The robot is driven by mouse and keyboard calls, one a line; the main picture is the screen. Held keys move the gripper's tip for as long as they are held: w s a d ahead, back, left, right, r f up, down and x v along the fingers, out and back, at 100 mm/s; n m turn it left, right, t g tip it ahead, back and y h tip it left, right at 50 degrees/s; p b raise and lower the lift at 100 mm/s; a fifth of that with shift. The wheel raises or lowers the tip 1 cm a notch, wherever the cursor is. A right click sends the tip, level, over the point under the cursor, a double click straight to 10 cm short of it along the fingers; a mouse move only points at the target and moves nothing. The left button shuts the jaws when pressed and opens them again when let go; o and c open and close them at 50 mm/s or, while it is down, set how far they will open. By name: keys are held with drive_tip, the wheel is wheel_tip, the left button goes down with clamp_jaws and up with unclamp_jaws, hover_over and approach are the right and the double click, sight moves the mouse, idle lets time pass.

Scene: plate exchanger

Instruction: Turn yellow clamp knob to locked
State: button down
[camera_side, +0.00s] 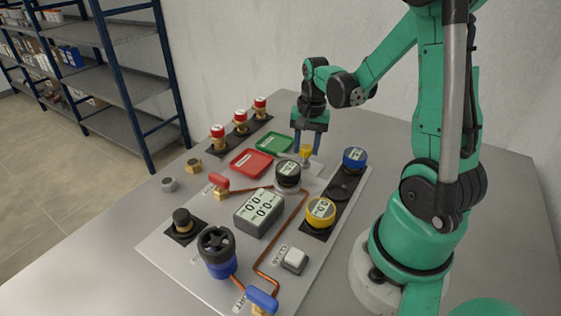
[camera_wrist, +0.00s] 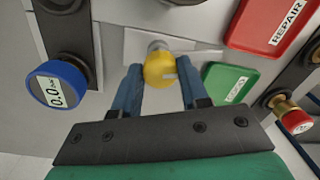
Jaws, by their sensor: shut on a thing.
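The yellow clamp knob (camera_side: 306,150) stands on a small pale plate at the back of the panel. In the wrist view the knob (camera_wrist: 160,72) is a round yellow head on a grey stem, with a pale mark on its face. My gripper (camera_side: 305,155) points down over it, with one blue finger on each side. In the wrist view my gripper (camera_wrist: 159,75) is shut on the knob. Whether the knob's mark stands at locked cannot be read.
A green tray (camera_side: 275,143) and a red tray (camera_side: 251,163) lie left of the knob. A blue gauge (camera_side: 354,158), a black-topped gauge (camera_side: 288,174) and a yellow gauge (camera_side: 320,211) stand nearby. Several red-capped valves (camera_side: 240,120) line the back left.

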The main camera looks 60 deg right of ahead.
drive_tip(key=n, duration=0.4)
drive_tip(key=shift+n, duration=0.3)
drive_tip(key=n, duration=0.3)
drive_tip(key=shift+n, duration=0.3)
drive_tip(key=n, duration=0.7)
drive_tip(key=shift+w+g, duration=0.1)
drive_tip(key=shift+g, duration=0.2)
drive_tip(key=shift+c, duration=2.3)
unclamp_jaws()
drive_tip(key=shift+r, duration=0.1)
